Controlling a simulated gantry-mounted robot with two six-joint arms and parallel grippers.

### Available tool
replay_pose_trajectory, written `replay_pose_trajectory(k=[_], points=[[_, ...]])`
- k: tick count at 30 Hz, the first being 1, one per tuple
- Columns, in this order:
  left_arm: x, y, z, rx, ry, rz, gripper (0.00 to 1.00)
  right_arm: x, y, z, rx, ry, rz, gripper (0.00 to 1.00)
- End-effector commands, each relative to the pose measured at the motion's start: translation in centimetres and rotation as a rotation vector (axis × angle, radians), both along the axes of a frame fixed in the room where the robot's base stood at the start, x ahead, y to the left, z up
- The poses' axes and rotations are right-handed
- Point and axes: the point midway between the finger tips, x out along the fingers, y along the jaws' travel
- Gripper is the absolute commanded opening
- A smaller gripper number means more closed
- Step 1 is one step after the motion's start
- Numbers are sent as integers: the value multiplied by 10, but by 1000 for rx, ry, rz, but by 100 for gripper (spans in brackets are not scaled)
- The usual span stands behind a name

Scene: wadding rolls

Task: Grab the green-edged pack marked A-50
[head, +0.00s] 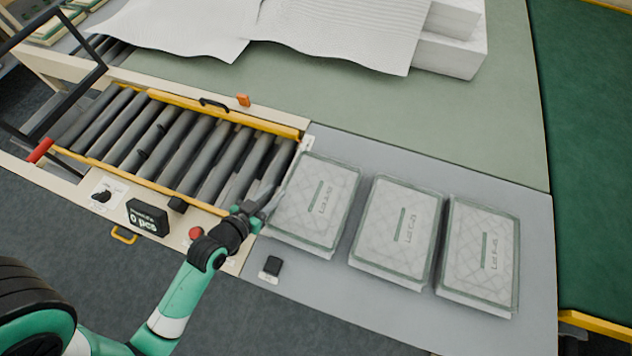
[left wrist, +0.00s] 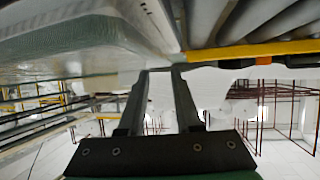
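The leftmost of three flat, clear-wrapped packs (head: 330,222) has green edges and a green bar. Its small label seems to read A-50, though the print is hard to read. It lies on the grey table. My left gripper (head: 272,200) is at this pack's left edge, beside the roller conveyor. In the left wrist view, the two fingers of the left gripper (left wrist: 160,72) stand apart with nothing clearly between them. A wrapped pack (left wrist: 70,45) fills the upper left there; whether a fingertip touches it I cannot tell. My right gripper is in neither view.
Two similar packs, the middle one (head: 398,235) and the right one (head: 480,255), lie to the right with narrow gaps. The roller conveyor (head: 170,140) with yellow rails is to the left. A small black box (head: 272,266) sits near the front edge. White wadding (head: 340,30) lies behind.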

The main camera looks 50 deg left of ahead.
Motion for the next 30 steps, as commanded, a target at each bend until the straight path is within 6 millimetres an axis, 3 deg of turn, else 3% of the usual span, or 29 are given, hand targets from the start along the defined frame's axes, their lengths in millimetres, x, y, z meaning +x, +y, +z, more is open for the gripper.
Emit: replay_pose_trajectory(k=[10, 18, 24, 30], points=[[40, 16, -21, 1, -1, 0, 33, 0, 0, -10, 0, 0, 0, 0], [43, 17, -22, 1, 0, 0, 33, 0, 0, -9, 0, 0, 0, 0], [43, 17, -22, 1, 0, 0, 0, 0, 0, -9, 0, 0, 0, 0], [43, 17, -22, 1, 0, 0, 0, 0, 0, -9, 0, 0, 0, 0]])
